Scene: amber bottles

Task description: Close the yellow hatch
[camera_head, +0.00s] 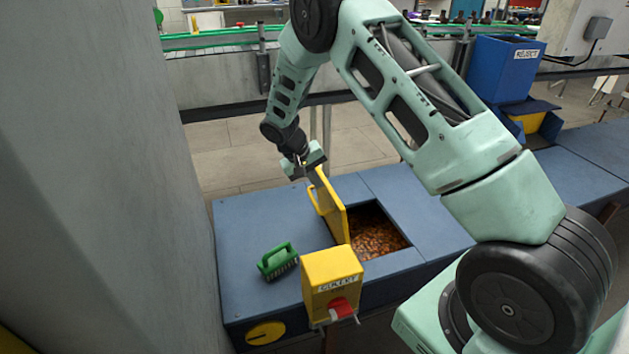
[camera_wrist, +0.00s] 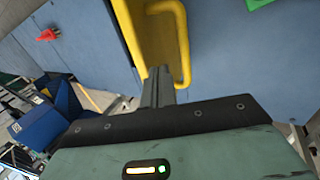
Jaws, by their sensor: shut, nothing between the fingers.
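The yellow hatch (camera_head: 331,207) stands raised on edge at the left side of a square opening in the blue bench top. Brown pieces (camera_head: 376,236) show inside the opening. The hatch has a yellow bar handle on its left face. My gripper (camera_head: 317,172) is at the hatch's upper far end, with its fingers together and nothing between them. In the wrist view the fingers (camera_wrist: 158,82) point at the yellow hatch (camera_wrist: 155,38), just beside the lower end of its handle (camera_wrist: 184,45). I cannot tell whether they touch it.
A green brush (camera_head: 277,261) lies on the blue bench (camera_head: 245,225) left of the hatch. A yellow box with a red knob (camera_head: 332,278) stands at the front edge. A grey wall (camera_head: 90,180) rises at left. A blue reject bin (camera_head: 502,70) is at back right.

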